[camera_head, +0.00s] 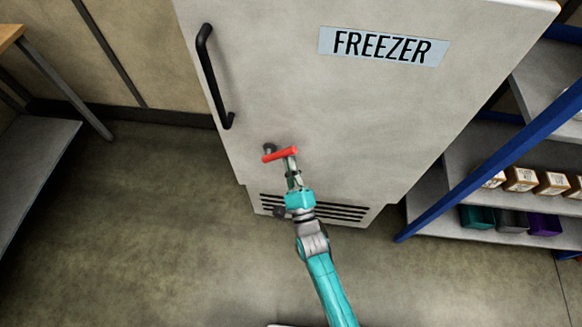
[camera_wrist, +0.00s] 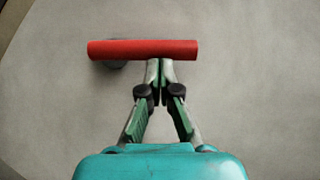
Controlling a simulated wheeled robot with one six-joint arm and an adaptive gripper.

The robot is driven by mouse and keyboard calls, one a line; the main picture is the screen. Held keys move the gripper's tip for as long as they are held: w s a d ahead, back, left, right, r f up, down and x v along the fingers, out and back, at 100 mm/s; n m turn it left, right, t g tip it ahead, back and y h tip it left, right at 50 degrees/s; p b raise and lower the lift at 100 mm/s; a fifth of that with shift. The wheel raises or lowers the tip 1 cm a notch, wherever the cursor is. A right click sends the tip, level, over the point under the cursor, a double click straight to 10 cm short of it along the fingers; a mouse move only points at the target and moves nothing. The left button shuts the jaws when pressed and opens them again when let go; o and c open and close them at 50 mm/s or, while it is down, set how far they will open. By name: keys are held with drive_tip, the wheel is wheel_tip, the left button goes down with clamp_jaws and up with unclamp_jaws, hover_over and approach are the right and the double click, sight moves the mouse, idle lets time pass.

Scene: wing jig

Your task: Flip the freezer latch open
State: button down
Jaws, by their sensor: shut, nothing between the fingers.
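The freezer (camera_head: 300,100) is a pale upright cabinet with a blue-grey FREEZER label (camera_head: 383,46) on its door. The red latch (camera_head: 281,154) is a short bar on the lower left of the door, on a dark pivot at its left part. It lies nearly level, and in the wrist view the red bar (camera_wrist: 143,49) runs across the top. My gripper (camera_head: 289,158) is shut and empty, with its fingertips at the right part of the bar. In the wrist view the tips (camera_wrist: 160,66) meet just under the bar; whether they touch it I cannot tell.
A black vertical door handle (camera_head: 214,76) stands above and left of the latch. A dark vent grille (camera_head: 330,208) is low on the freezer. A blue-framed shelf (camera_head: 480,165) with boxes stands at right, a table (camera_head: 35,150) at left. The floor at left is clear.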

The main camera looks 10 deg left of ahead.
drive_tip(key=shift+a+r+n+g+y, duration=0.1)
drive_tip(key=shift+a+r+n+g, duration=0.1)
drive_tip(key=shift+a+r+n, duration=0.25)
drive_tip(key=shift+a+r+n+g+y, duration=0.1)
drive_tip(key=shift+r+n+g, duration=0.15)
drive_tip(key=shift+r, duration=0.4)
drive_tip(key=shift+a+r+n+g+y, duration=0.15)
drive_tip(key=shift+a+r+n, duration=0.2)
drive_tip(key=shift+r, duration=0.2)
drive_tip(key=shift+r+y, duration=0.1)
drive_tip(key=shift+y, duration=0.15)
